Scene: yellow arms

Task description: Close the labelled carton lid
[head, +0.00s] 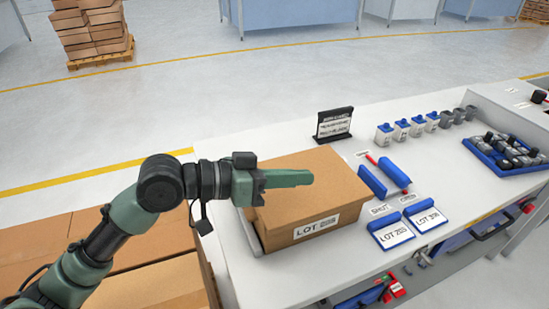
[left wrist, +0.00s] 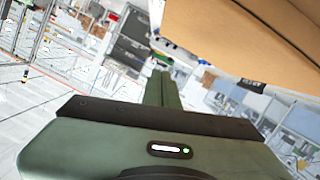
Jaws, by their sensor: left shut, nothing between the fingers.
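The brown carton (head: 322,189) stands on the white table (head: 260,144), with a white LOT label (head: 317,226) on its front face. Its top looks flat and covered, with no flap standing up that I can see; the arm hides part of its left and back side. My left gripper (head: 309,178) is shut and empty, and in the head view it lies across the carton's top, pointing right. I cannot tell whether it touches the cardboard. In the left wrist view the shut fingers (left wrist: 161,88) show below a brown cardboard surface (left wrist: 245,38). My right gripper is not in view.
Blue-edged LOT cards (head: 393,231), blue blocks (head: 372,181) and a red marker (head: 371,158) lie right of the carton. A black sign (head: 334,124) stands behind it. Several small bottles (head: 401,130) and a blue tray (head: 480,153) are farther right. More cartons (head: 150,240) are at the left.

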